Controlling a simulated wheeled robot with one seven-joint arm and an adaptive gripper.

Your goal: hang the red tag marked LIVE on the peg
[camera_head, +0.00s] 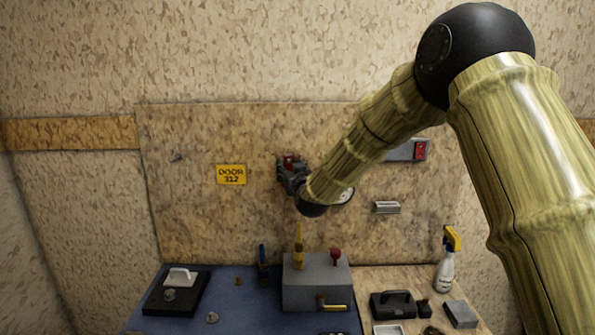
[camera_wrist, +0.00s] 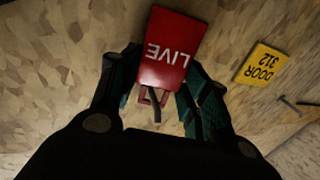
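The red tag marked LIVE (camera_wrist: 167,47) shows face-on in the wrist view, its lettering upside down there. A red loop at its edge (camera_wrist: 146,96) has a short dark bar (camera_wrist: 155,108) at it; I cannot tell whether the bar passes through. My gripper (camera_wrist: 160,76) has a finger on each side of the tag, close to its edges. Whether they touch it is unclear. In the head view my gripper (camera_head: 291,172) is at the board, with a bit of red at it. A thin peg (camera_head: 176,157) sticks out left of the yellow sign; it also shows in the wrist view (camera_wrist: 290,105).
The yellow DOOR 312 sign (camera_head: 231,174) is on the board (camera_head: 200,225) between peg and gripper. A gauge (camera_head: 345,195) is partly behind my arm. A red switch (camera_head: 420,150) is farther right. Below stand a grey box (camera_head: 300,290) with levers and a spray bottle (camera_head: 446,270).

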